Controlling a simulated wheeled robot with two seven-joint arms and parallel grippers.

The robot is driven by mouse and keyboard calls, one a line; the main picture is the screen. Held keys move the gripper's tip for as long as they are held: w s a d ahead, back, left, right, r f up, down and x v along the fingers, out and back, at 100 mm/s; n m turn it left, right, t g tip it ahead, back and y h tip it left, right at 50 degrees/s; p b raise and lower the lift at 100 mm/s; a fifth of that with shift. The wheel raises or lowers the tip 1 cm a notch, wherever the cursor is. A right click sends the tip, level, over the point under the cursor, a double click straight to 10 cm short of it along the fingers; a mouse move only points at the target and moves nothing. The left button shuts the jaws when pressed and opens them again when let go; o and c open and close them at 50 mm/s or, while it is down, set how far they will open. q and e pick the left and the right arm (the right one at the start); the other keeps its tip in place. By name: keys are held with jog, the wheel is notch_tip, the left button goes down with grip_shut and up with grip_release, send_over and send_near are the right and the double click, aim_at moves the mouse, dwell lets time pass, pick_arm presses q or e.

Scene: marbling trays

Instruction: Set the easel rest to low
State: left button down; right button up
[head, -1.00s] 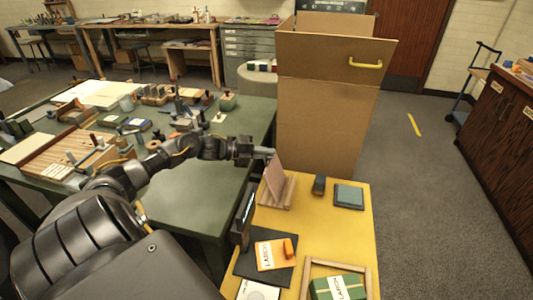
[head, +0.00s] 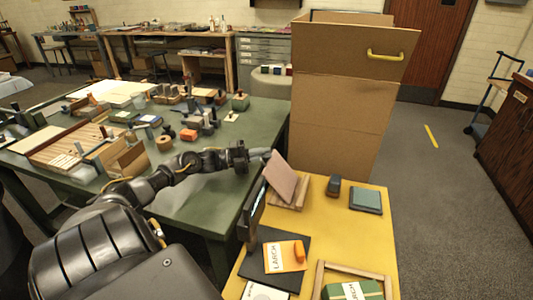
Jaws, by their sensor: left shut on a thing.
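The easel rest stands on the yellow table (head: 345,215); it has a pinkish-brown panel (head: 281,178) set in a wooden base (head: 290,205). The panel leans back to the left, its top edge toward my left gripper. My left gripper (head: 266,156) reaches in from the left over the green table's edge and is shut on the panel's upper edge. The fingertips are small in the head view, so the exact grip is hard to see. My right gripper is not in view.
A dark block (head: 334,186) and a grey-green pad (head: 366,200) lie right of the easel rest. In front are a dark board with an orange-and-white card (head: 284,257) and a wooden frame (head: 372,271). A tall cardboard box (head: 340,120) stands behind. The green table (head: 215,185) is crowded.

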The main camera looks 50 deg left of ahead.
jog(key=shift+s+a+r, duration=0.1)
pick_arm(q)
jog(key=c, duration=1.8)
grip_release()
jog(key=shift+a+f, duration=0.1)
jog(key=shift+s, duration=0.1)
